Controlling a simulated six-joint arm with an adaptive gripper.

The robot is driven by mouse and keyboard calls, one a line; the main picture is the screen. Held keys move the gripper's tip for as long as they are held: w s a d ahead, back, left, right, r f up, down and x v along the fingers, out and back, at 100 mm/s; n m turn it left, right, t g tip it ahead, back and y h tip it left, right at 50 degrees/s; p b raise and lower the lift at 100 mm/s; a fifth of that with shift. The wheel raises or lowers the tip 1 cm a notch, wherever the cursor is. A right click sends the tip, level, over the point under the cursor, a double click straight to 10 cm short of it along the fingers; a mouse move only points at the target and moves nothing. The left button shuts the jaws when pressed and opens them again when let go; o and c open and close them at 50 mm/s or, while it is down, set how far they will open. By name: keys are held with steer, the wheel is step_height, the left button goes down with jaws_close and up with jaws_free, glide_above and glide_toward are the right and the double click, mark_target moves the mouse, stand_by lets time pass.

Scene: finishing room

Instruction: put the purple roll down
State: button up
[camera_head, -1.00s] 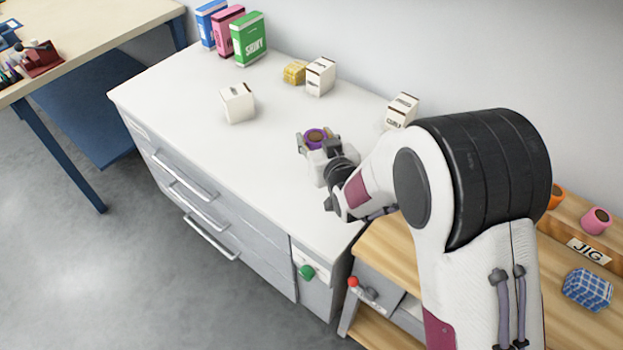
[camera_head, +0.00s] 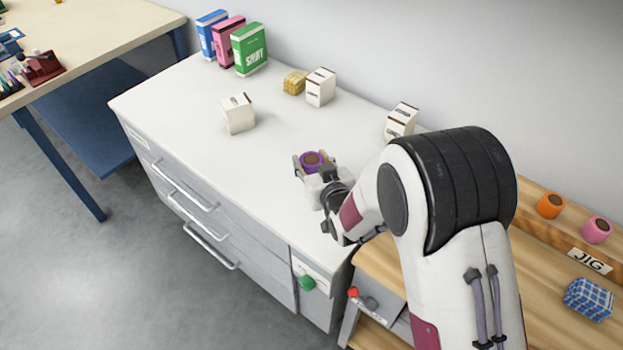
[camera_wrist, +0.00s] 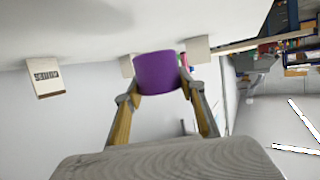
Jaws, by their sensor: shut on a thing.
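The purple roll (camera_head: 312,160) is a short upright cylinder with a brown top, low over the white cabinet top (camera_head: 190,150) in the head view. I cannot tell whether it touches the surface. My gripper (camera_head: 311,163) is shut on it, one finger on each side. In the wrist view the purple roll (camera_wrist: 159,73) sits between the two fingertips of my gripper (camera_wrist: 160,88). Its far side is hidden.
White boxes stand at the left (camera_head: 238,114), the back (camera_head: 320,87) and the right (camera_head: 401,120), with a small yellow block (camera_head: 294,83). Coloured cartons (camera_head: 249,49) stand at the back left. Orange (camera_head: 550,205) and pink (camera_head: 597,230) rolls sit on the wooden bench. The cabinet top left of my gripper is clear.

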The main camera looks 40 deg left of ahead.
steer(key=shift+f, duration=1.4)
steer(key=shift+f, duration=1.85)
steer(key=shift+f, duration=0.1)
steer(key=o, duration=1.1)
steer(key=shift+o, duration=0.2)
steer(key=shift+d, duration=0.1)
steer(key=shift+v, duration=5.95)
